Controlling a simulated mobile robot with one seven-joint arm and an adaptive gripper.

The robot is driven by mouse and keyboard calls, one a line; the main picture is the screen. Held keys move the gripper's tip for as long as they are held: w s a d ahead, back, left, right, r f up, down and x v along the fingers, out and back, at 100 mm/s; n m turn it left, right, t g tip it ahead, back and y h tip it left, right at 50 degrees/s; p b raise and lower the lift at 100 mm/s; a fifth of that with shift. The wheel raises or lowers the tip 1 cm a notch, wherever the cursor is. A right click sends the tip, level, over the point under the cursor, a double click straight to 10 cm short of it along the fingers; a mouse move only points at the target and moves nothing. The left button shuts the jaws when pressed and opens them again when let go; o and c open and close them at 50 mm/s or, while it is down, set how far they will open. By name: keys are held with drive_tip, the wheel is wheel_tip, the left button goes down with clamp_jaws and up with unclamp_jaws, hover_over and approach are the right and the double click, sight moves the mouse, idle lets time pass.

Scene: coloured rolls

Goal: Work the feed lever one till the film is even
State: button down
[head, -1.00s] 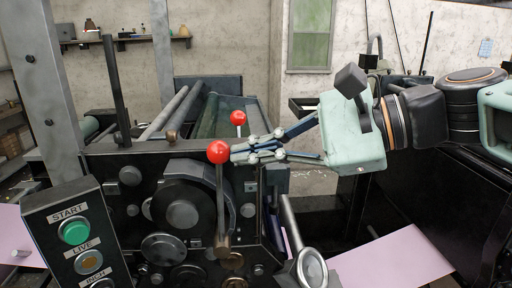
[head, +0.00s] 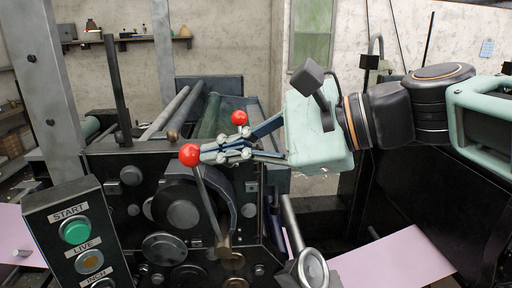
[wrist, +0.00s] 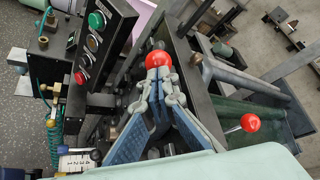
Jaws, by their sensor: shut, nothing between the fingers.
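The near lever (head: 207,200) has a red ball knob (head: 190,155) and leans to the left on the press front. My gripper (head: 212,153) is shut and empty, its fingertips against or very close to the right side of that knob. In the wrist view the same knob (wrist: 158,59) sits just beyond my fingertips (wrist: 158,84). A second lever's red knob (head: 239,117) stands farther back, apart from the gripper; it also shows in the wrist view (wrist: 250,123). Dark rollers (head: 205,115) lie behind. I cannot tell how even the film is.
A button box with a green START button (head: 75,232) stands at the front left. A tilted metal tube (head: 310,265) rises at the lower middle. Pink sheet (head: 395,262) lies at the lower right. A dark upright post (head: 116,90) stands left of the rollers.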

drive_tip(key=shift+a, duration=0.35)
drive_tip(key=shift+d, duration=0.15)
drive_tip(key=d, duration=1.1)
drive_tip(key=shift+f, duration=0.25)
idle(0.5)
drive_tip(key=d, duration=0.1)
drive_tip(key=d+r+p, duration=0.1)
drive_tip(key=d, duration=0.3)
drive_tip(key=shift+r+p, duration=0.3)
drive_tip(key=shift+r, duration=0.05)
